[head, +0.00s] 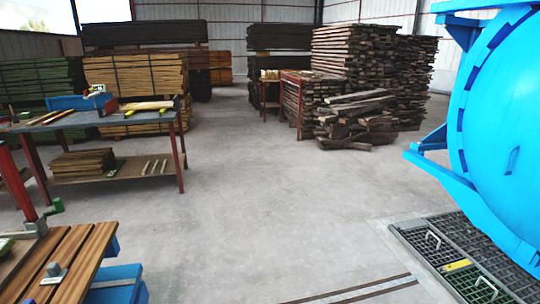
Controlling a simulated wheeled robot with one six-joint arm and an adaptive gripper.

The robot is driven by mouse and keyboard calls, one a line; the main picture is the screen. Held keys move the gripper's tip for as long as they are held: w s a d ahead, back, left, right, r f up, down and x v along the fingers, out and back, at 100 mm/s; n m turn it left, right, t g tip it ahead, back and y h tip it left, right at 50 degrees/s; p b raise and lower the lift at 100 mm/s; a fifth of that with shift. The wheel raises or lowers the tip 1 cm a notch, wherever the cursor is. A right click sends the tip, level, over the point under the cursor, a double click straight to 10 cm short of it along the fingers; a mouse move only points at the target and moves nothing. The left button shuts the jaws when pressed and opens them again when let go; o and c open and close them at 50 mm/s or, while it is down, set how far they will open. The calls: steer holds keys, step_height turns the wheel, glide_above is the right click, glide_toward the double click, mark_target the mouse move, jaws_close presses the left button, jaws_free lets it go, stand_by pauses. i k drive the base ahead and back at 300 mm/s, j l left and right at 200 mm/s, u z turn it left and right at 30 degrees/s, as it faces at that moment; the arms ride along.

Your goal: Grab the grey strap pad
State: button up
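A small grey piece (54,272), which looks like the grey strap pad, lies on brown wooden planks (82,250) at the bottom left of the head view. My gripper is not in view.
A workbench (85,119) with planks and a blue box (78,102) stands at the left. Stacked timber (150,78) fills the back. A large blue autoclave door (505,130) stands at the right above floor grating (460,262). The middle concrete floor (260,190) is clear.

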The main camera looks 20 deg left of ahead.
mark_target(55, 275)
steer(key=i+j+u, duration=0.15)
steer(key=i+u, duration=0.65)
steer(key=i+l+u, duration=0.1)
steer(key=i+u, duration=0.3)
steer(key=i, duration=0.15)
steer(key=i+u, duration=0.55)
steer(key=u, duration=0.25)
steer(key=i+l+u, duration=0.15)
steer(key=i+u, duration=0.15)
steer(key=u, duration=0.15)
steer(key=i+l+u, duration=0.2)
steer(key=u, duration=0.2)
steer(key=i+l+u, duration=0.2)
steer(key=u, duration=0.15)
steer(key=i+l+u, duration=0.35)
